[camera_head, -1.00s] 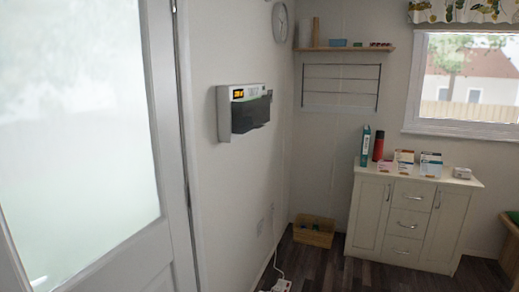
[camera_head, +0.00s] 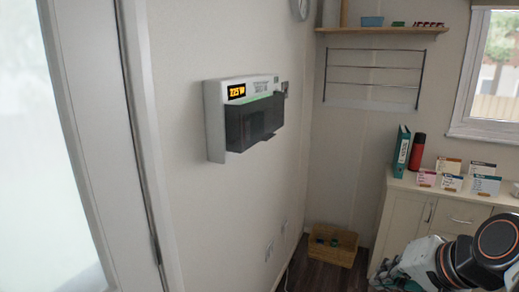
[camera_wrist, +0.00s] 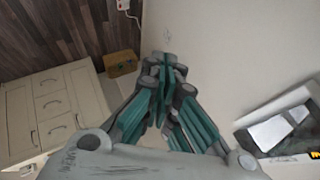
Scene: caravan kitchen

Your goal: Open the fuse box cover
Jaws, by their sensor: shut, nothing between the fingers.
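The fuse box (camera_head: 240,112) is a white wall unit with an orange lit display at its upper left. Its dark see-through cover (camera_head: 254,122) hangs over the front and appears shut. In the wrist view the fuse box (camera_wrist: 290,158) and its dark cover (camera_wrist: 270,127) show at the right edge, partly cut off. My gripper (camera_wrist: 166,62) is shut and empty in the middle of the wrist view, pointing toward the lower wall and floor, apart from the box.
A white cabinet (camera_head: 405,212) stands at the right with a green binder (camera_head: 402,151), a red flask (camera_head: 417,152) and several small cards on top. A wicker basket (camera_head: 332,246) sits in the corner. A door (camera_head: 75,130) is at the left. The wall around the box is clear.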

